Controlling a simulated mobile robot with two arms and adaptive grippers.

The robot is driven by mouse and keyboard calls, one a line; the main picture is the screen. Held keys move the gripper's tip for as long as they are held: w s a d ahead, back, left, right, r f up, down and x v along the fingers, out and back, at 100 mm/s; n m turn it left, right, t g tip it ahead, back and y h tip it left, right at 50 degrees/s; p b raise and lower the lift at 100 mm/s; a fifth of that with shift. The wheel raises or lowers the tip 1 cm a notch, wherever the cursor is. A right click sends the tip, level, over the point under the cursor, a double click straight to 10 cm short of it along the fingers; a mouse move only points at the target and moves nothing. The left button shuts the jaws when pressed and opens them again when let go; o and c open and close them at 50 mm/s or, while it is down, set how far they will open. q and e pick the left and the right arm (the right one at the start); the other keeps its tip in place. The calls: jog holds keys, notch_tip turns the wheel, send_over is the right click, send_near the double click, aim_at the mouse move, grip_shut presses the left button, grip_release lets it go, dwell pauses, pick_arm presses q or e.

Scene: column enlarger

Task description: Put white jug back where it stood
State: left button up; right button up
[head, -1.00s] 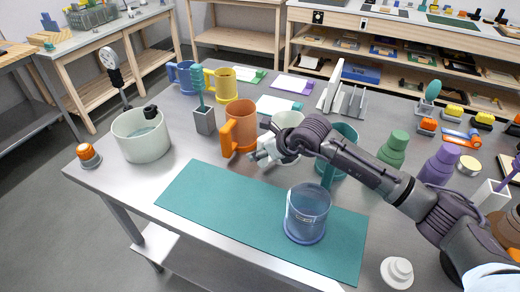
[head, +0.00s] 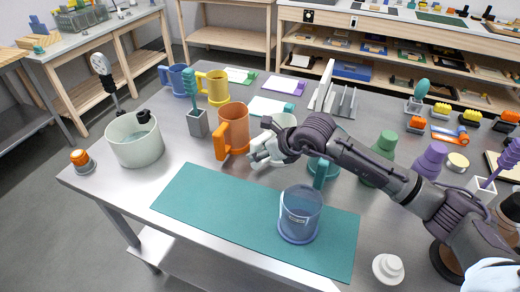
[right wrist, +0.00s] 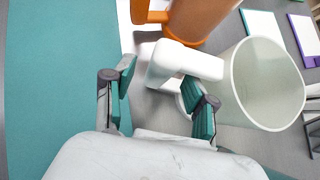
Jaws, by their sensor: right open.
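The white jug (head: 284,121) stands on the grey table beside the orange mug, largely hidden behind my right wrist in the head view. In the right wrist view its round open body (right wrist: 268,88) is at the right, with a blocky white handle (right wrist: 186,62) toward the left. My right gripper (head: 260,150) is open at the handle. In the right wrist view its teal-padded fingers (right wrist: 157,82) are spread, with the handle at or just beyond their tips; I cannot tell whether they touch it. My left gripper is not in view.
The orange mug (head: 232,130) is close on the left, and a teal mug (head: 323,172) is partly under my right arm. A clear blue jug (head: 300,215) stands on the teal mat (head: 205,205), whose left part is bare. A large pale pot (head: 135,145) stands at left.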

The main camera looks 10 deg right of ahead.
jog(key=shift+p+v, duration=0.45)
jog(key=shift+v, duration=0.85)
notch_tip(320, 180, up, 10)
jog(key=shift+f, duration=0.1)
dwell(0.3)
